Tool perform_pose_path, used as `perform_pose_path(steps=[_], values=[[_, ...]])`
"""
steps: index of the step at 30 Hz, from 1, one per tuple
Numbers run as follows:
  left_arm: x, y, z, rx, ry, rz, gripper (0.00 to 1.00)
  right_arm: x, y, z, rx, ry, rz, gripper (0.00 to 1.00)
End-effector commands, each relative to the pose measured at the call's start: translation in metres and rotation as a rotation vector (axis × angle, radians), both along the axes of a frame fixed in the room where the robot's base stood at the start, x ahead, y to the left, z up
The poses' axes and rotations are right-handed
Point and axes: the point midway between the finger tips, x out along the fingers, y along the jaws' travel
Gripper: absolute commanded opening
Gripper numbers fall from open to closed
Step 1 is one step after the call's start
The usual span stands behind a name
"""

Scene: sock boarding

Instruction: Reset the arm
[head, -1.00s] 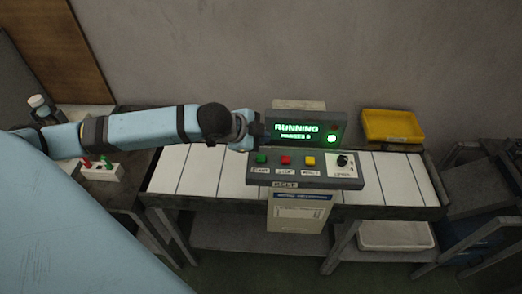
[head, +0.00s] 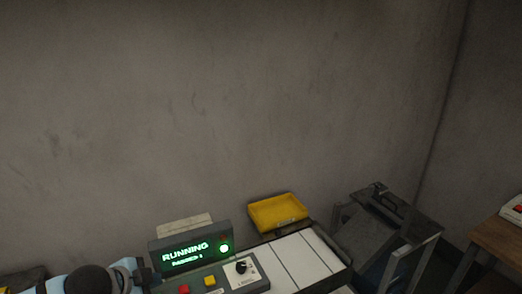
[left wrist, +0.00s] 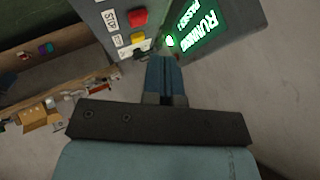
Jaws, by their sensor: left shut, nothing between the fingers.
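My left arm comes in at the bottom left of the head view. Its gripper (head: 146,277) is beside the left end of the control panel (head: 255,283), partly cut off by the frame's bottom edge. In the left wrist view the gripper's blue fingers (left wrist: 165,72) are shut together with nothing between them, pointing toward the panel and its display (left wrist: 205,30). Whether they touch the panel is unclear. The display (head: 190,254) glows green and reads RUNNING, with a green lamp lit. The panel has a red button (head: 183,290), a yellow button (head: 210,281) and a black knob (head: 241,267). My right gripper is out of view.
A yellow tray (head: 278,213) sits behind the conveyor's white slats (head: 300,257). A dark cart (head: 390,218) stands to the right, and a wooden table (head: 497,243) is at the right edge. Bare wall (head: 240,100) fills the upper head view.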

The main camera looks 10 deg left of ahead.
Motion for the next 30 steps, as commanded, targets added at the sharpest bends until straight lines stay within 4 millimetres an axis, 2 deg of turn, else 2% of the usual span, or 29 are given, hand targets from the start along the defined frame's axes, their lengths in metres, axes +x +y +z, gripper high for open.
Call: perform_pose_path(steps=[3,6,9,15,30], values=[[-0.027,-0.032,-0.018,-0.061,0.053,0.044,0.0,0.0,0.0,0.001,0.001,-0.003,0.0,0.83],[-0.057,-0.054,-0.031,-0.12,0.114,0.133,0.0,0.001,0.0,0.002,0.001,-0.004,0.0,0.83],[-0.088,-0.064,-0.042,-0.169,0.186,0.256,0.0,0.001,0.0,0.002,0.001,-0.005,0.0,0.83],[-0.141,-0.061,-0.057,-0.221,0.319,0.496,0.0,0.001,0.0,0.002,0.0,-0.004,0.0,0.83],[-0.233,-0.036,-0.079,-0.235,0.547,0.9,0.0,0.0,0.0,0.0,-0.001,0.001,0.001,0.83]])
